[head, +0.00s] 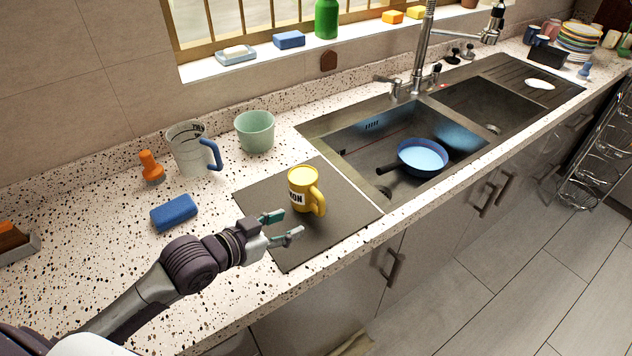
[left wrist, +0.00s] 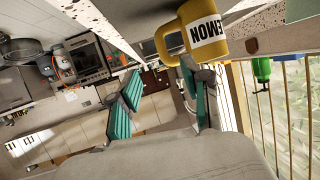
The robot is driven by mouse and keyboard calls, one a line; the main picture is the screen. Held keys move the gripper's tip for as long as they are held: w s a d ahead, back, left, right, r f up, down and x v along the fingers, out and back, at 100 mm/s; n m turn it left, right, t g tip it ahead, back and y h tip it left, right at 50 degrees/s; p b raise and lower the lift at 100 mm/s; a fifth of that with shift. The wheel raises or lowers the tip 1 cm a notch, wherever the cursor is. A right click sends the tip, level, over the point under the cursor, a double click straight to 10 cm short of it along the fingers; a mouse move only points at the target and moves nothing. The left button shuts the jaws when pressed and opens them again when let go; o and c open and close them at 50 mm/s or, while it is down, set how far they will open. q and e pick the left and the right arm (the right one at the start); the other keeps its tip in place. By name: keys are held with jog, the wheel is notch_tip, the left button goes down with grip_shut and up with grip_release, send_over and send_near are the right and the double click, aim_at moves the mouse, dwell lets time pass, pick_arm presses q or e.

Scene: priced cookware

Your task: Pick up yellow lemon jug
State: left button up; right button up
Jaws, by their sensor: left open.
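The yellow lemon jug (head: 302,189) stands upright on a dark grey mat (head: 345,208) on the speckled counter, its handle toward the right front. It has a white label with dark letters. My left gripper (head: 284,226) is open and empty, just in front and to the left of the jug, apart from it in the head view. My right gripper is in neither view.
A blue sponge (head: 174,212), a clear measuring jug with blue handle (head: 190,150), an orange-topped item (head: 151,168) and a pale green cup (head: 255,131) stand left and behind. The sink (head: 340,140), holding a blue pan (head: 422,157), lies to the right.

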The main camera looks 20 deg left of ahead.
aim_at(319, 210)
pick_arm(q)
jog(key=x, duration=0.2)
jog(key=shift+w+d+r, duration=0.15)
jog(key=shift+w+d, duration=0.05)
jog(key=shift+w, duration=0.1)
jog(key=p+x, duration=0.1)
jog(key=x, duration=0.3)
jog(key=shift+w+d+f, duration=0.25)
jog(key=shift+d+f, duration=0.05)
jog(key=shift+w+f, duration=0.15)
jog(key=shift+w, duration=0.1)
jog(key=shift+w+d+f+p, duration=0.2)
jog(key=shift+w+p, duration=0.35)
jog(key=shift+w, duration=0.15)
jog(key=x, duration=0.3)
jog(key=shift+w+f, duration=0.1)
jog(key=shift+f, duration=0.05)
jog(key=shift+w+f, duration=0.15)
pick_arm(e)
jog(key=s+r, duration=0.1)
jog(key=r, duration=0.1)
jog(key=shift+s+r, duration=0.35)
pick_arm(q)
jog(key=shift+c, duration=1.1)
grip_shut()
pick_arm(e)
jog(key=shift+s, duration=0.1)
